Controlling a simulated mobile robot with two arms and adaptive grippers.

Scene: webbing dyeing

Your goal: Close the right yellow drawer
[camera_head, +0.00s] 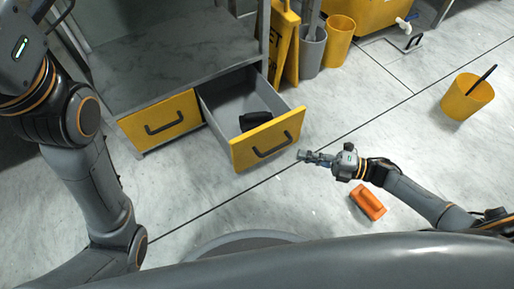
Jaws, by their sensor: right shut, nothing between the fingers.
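The right yellow drawer (268,140) is pulled out of a grey cabinet, with its yellow front and dark handle facing me. A dark object (256,120) lies inside it. The left yellow drawer (160,119) is shut flush in the cabinet. My right gripper (303,155) is shut and empty, just right of the open drawer's front and pointing left. A small gap seems to separate them. My left arm comes in at the left edge, and its gripper is out of view.
The grey cabinet top (175,50) is bare. An orange object (367,202) lies on the floor below my right arm. A yellow bucket (467,97) stands at right. A yellow sign (284,45), grey bin (311,52) and yellow bin (338,40) stand behind the drawer.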

